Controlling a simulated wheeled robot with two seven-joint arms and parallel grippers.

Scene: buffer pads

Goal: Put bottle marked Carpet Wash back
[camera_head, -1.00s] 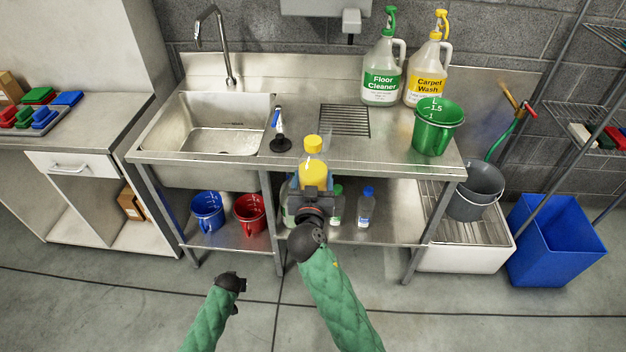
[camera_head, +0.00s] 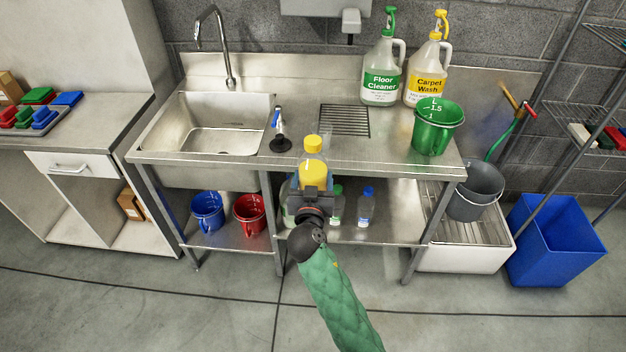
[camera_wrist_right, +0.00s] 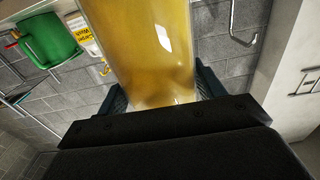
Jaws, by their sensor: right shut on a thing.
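My right gripper (camera_head: 313,188) is shut on a clear bottle (camera_head: 313,172) with a yellow cap and yellow liquid. The bottle is upright in front of the counter's front edge. In the right wrist view the bottle (camera_wrist_right: 150,45) fills the space between the blue fingers of the gripper (camera_wrist_right: 163,92); no marking on it can be read. A large jug labelled Carpet Wash (camera_head: 428,75), with a yellow pump, stands at the back of the counter (camera_head: 385,150). It also shows partly in the right wrist view (camera_wrist_right: 84,36). My left gripper is out of view.
A Floor Cleaner jug (camera_head: 382,80) stands left of the Carpet Wash jug, and a green bucket (camera_head: 437,130) in front. Small bottles (camera_head: 366,207) and blue and red jugs (camera_head: 249,212) occupy the lower shelf.

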